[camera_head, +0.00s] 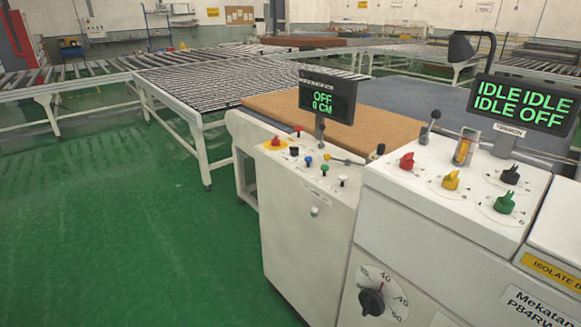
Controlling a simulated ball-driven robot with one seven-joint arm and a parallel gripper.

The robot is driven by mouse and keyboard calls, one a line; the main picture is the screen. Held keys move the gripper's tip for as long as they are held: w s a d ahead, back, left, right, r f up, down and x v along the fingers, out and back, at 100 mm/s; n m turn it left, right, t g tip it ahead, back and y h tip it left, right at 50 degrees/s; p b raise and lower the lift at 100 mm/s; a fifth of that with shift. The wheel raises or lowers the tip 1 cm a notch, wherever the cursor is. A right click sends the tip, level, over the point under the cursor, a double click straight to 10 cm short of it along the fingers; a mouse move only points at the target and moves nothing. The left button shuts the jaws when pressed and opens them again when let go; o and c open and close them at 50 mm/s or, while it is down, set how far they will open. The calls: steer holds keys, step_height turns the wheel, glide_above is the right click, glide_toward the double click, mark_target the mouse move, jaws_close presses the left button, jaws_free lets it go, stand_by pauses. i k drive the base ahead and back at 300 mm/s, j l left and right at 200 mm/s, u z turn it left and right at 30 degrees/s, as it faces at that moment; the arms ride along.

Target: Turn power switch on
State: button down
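A white control cabinet (421,232) stands at the right. Its sloped top carries red (407,161), yellow (451,180), black (510,175) and green (504,204) rotary knobs. A large black dial (371,302) is on its front. A smaller panel to its left has a red button on a yellow base (275,142) and several small coloured knobs. I cannot tell which control is the power switch. The right display (524,103) reads "IDLE IDLE IDLE OFF"; the left display (327,96) reads "OFF 0 CM". My gripper is not in view.
Behind the panels lie a tan slab (370,127) and a roller conveyor table (215,82). More conveyors stand along the back. The green floor (110,225) is open at the left and front. A lever (430,124) sticks up behind the cabinet's edge.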

mark_target(275, 143)
steer(key=i+j+z, duration=0.25)
steer(key=j, duration=0.4)
steer(key=i+j+z, duration=0.1)
steer(key=i+j, duration=0.15)
steer(key=i+j+z, duration=0.1)
steer(key=j, duration=0.4)
steer(key=i+j+z, duration=0.15)
steer(key=j, duration=0.2)
steer(key=i, duration=0.05)
